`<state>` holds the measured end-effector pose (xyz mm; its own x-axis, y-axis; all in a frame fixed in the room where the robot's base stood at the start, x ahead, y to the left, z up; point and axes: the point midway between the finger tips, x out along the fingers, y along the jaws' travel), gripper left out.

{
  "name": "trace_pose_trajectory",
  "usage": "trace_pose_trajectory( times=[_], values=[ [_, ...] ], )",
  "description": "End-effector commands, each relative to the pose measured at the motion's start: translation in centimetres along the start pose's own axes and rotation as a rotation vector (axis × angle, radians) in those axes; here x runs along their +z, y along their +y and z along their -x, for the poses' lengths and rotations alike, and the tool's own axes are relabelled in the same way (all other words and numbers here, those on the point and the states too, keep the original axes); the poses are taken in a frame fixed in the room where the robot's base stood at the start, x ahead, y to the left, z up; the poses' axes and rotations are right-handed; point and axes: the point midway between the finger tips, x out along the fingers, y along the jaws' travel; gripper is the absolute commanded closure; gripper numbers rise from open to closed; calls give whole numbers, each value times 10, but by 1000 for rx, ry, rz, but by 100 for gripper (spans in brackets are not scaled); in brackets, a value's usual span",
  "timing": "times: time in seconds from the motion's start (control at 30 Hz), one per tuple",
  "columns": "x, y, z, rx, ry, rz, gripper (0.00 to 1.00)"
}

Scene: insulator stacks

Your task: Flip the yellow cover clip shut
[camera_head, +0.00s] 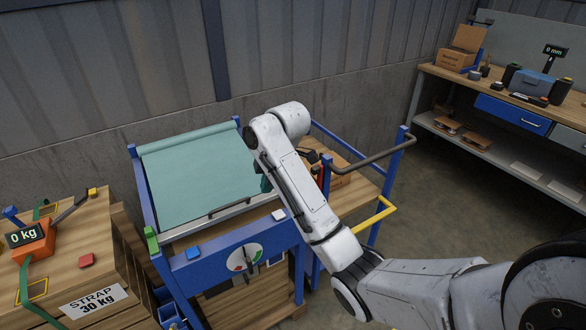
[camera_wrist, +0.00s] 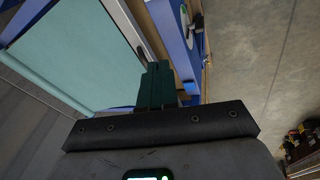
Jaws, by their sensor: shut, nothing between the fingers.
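I cannot make out a yellow cover clip for certain in either view; my arm hides part of the blue-framed cart in the head view. A teal sheet cover (camera_head: 195,175) lies over the cart's top, and it also shows in the wrist view (camera_wrist: 75,50). My gripper (camera_wrist: 157,68) has dark green fingers, shut and empty, pointing towards the edge beside the teal sheet. In the head view only a dark green bit of it shows beside my arm, near the sheet's right edge.
A yellow bar (camera_head: 373,216) juts from the cart's right side, below a grey handle (camera_head: 372,158). A wooden crate (camera_head: 110,255) with an orange strap tool (camera_head: 35,243) stands at left. A workbench (camera_head: 500,95) stands at back right. Floor between cart and bench is clear.

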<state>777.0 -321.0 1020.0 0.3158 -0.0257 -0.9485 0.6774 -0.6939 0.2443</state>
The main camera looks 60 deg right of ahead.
Motion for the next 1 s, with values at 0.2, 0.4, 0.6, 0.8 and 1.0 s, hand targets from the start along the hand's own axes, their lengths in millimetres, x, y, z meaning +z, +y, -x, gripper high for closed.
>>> trace_pose_trajectory(
  times=[0.2,0.4,0.6,0.8,1.0],
  values=[
    [74,70,65,40,-101,175,100],
    [101,86,86,36,-140,240,100],
    [105,86,63,34,-140,246,100],
    [110,89,31,32,-141,243,100],
    [115,91,-8,33,-141,242,100]
  ],
)
